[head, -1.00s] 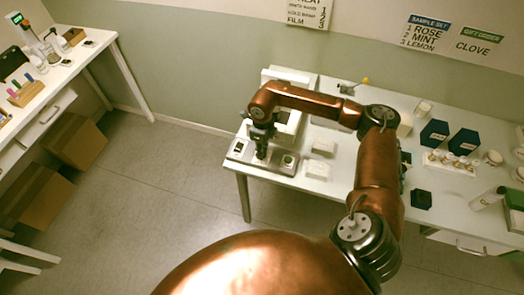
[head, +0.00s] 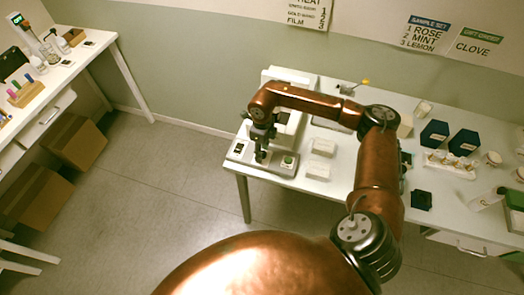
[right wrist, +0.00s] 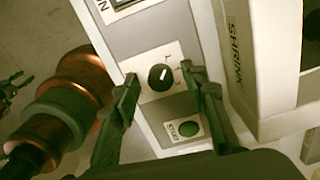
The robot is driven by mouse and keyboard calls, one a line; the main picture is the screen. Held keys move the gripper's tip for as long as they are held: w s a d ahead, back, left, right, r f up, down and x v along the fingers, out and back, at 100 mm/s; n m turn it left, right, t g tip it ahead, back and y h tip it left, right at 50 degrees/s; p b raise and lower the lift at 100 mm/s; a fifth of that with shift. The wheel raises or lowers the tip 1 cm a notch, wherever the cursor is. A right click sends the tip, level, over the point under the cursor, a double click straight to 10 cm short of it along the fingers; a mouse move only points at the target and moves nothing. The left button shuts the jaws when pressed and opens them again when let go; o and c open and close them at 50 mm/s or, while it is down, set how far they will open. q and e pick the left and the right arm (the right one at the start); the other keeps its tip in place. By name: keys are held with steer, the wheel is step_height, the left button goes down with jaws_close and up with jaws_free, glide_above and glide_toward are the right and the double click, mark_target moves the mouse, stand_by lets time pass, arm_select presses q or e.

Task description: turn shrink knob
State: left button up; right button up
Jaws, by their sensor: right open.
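The shrink knob (right wrist: 161,77) is a round black dial on a white plate on the machine's front panel. Its white pointer line aims up and slightly right, toward the small printed numbers. My right gripper (right wrist: 160,76) is open, with one finger on each side of the knob; I cannot tell whether either touches it. In the head view my right gripper (head: 261,152) points down over the panel, and the knob is hidden there. A dark claw-like shape at the right wrist view's left edge may be my left gripper.
A green START button (right wrist: 189,129) sits close below the knob, near the right finger. A switch is above it. The white SHRINK housing (right wrist: 240,60) rises to the right. White boxes (head: 322,147) stand beside the machine on the table (head: 340,195).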

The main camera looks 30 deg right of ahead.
step_height(320, 180, up, 12)
stand_by(0.4)
steer(key=shift+a+f, duration=0.1)
steer(key=shift+f, duration=0.1)
